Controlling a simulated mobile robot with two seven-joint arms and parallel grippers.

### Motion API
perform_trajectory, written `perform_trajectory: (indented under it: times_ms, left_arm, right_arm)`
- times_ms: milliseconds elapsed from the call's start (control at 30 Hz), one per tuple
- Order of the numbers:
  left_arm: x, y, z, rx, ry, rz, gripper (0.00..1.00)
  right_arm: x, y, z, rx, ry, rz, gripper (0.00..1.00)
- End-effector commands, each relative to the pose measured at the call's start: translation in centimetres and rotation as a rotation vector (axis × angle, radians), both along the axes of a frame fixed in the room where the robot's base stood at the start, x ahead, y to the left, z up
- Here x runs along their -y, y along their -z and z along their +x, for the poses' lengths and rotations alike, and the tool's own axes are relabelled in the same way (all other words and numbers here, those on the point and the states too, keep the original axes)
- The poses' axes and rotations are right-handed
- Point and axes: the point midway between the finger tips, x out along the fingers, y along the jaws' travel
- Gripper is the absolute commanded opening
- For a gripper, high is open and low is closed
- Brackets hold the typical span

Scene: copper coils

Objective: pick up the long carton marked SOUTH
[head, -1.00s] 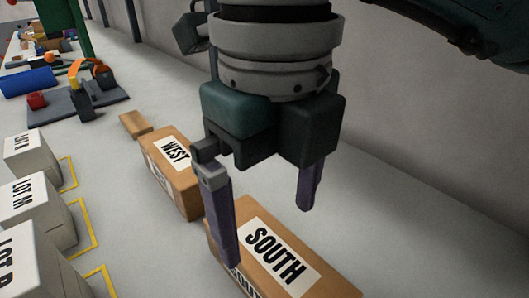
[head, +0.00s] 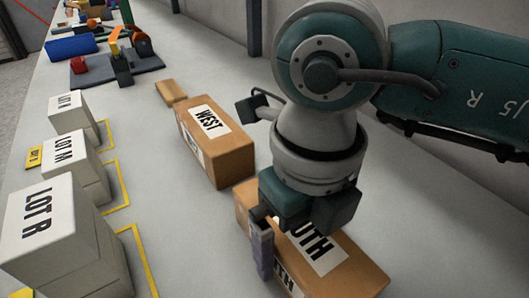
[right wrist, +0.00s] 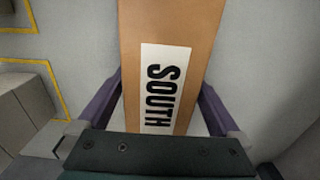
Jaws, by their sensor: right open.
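The long brown carton marked SOUTH (head: 345,268) lies on the grey table at the lower right of the head view, partly hidden by my right gripper (head: 285,250). In the right wrist view the carton (right wrist: 205,50) runs up the picture, its white SOUTH label facing the camera. My right gripper (right wrist: 165,105) is open, one purple finger on each side of the carton. I cannot tell whether the fingers touch its sides. My left gripper is not in view.
A carton marked WEST (head: 232,156) stands just beyond the SOUTH carton, with a small brown block (head: 171,91) behind it. A wall runs along the right.

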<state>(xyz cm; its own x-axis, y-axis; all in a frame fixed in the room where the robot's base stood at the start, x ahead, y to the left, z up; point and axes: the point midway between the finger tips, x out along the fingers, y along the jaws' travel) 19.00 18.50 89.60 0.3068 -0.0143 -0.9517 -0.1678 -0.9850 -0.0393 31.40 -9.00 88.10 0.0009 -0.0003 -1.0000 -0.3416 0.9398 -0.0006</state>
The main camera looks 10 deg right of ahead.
Motion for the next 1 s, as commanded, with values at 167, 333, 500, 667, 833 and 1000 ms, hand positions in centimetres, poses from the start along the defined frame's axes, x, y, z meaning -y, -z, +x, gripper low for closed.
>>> perform_trajectory:
  times_ms: [167,333,500,667,833,1000]
  left_arm:
    - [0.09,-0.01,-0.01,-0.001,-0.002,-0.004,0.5]
    - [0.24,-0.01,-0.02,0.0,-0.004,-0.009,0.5]
    - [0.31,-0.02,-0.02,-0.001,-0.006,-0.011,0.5]
    - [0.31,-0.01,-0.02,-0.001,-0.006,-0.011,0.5]
    - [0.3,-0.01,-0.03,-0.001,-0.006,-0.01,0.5]
    - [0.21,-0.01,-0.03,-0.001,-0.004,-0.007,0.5]
  right_arm:
    - [-0.02,-0.05,-0.01,0.0,0.0,0.0,0.89]
    - [-0.02,-0.06,-0.01,0.0,0.0,0.0,0.7]
    - [-0.01,-0.08,0.0,0.0,0.0,0.0,0.51]
    - [-0.02,-0.09,-0.01,0.0,0.0,0.0,0.33]
    - [-0.02,-0.1,0.0,0.0,0.0,0.0,0.13]
    - [-0.05,-0.15,0.04,0.001,0.0,0.001,0.06]
